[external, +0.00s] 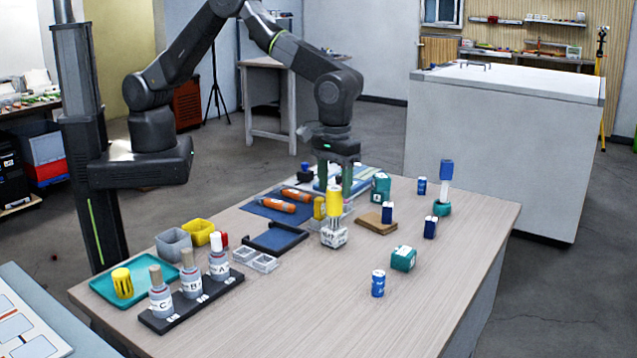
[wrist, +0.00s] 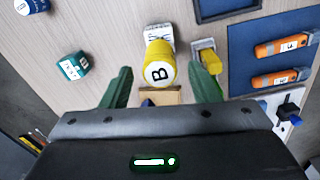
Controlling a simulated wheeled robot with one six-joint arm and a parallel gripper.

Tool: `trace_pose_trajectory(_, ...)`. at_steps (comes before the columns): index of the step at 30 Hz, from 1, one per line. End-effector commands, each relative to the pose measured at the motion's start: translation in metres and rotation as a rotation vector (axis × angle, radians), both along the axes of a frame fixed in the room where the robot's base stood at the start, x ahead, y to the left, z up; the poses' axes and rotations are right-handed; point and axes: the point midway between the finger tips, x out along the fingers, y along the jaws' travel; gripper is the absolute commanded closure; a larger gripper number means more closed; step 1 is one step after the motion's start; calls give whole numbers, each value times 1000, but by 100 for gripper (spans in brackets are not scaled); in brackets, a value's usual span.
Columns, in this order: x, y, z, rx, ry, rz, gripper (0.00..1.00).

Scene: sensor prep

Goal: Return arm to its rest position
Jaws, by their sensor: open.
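My dark arm reaches over the table from its column at the left. My gripper (external: 334,180) points down above the far middle of the table. Its green fingers are apart in the wrist view (wrist: 166,85), with nothing held between them. A yellow-topped sensor marked B (wrist: 159,70) stands upright on a white labelled block, ahead of the fingertips in the wrist view. The same yellow sensor (external: 334,203) stands close in front of the gripper in the external view. Whether a finger touches it is hard to tell.
Beside the gripper are a smaller yellow piece (external: 319,208), a wooden block (external: 376,222) and a teal block (external: 381,186). Two orange tools (external: 280,206) lie on a blue mat. Three labelled bottles stand in a black rack (external: 190,309). The table's front right (external: 420,310) is clear.

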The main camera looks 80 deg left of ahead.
Motion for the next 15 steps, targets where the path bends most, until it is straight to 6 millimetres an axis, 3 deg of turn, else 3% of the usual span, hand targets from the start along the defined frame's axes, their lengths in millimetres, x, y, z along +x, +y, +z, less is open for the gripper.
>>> trace_pose_trajectory(6,-1,1,-47,2,2,0,45)
trace_pose_trajectory(7,0,0,-32,-1,-2,0,45)
trace_pose_trajectory(15,1,0,20,-3,-4,0,45)
